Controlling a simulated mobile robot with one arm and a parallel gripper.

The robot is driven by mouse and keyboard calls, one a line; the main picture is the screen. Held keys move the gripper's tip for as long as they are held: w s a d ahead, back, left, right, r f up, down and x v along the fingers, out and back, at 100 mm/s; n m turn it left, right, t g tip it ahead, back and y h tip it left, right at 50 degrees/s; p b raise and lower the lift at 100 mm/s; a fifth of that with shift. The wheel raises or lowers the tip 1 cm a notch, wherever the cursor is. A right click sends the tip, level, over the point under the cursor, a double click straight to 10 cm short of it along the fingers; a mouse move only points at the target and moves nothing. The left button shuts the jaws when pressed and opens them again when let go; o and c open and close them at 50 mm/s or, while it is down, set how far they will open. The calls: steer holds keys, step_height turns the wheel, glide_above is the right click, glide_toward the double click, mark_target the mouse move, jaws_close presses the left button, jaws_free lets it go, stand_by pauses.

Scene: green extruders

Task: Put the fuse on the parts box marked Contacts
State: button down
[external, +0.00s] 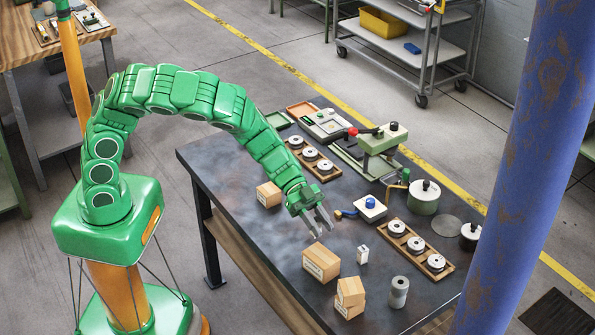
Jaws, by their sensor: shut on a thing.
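My gripper (322,226) points down over the middle of the dark workbench. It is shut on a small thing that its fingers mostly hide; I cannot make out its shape. A tan parts box (321,263) with printing on its front sits just below the gripper in the picture, apart from it. Two more tan boxes are stacked near the front edge, an upper one (350,289) and a lower one (347,309). Another tan box (268,194) stands to the left. The lettering is too small to read, so I cannot tell which is marked Contacts. I cannot clearly identify the fuse.
A small white block (362,255) and a grey cylinder (399,291) stand right of the boxes. Two wooden trays of round parts (415,248) (311,157), a blue-knobbed device (370,208) and a green press (382,143) are farther back. Bare workbench (237,219) lies at the left.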

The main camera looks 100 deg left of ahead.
steer(key=shift+f, duration=2.7)
steer(key=shift+f, duration=0.15)
steer(key=c, duration=0.8)
jaws_free()
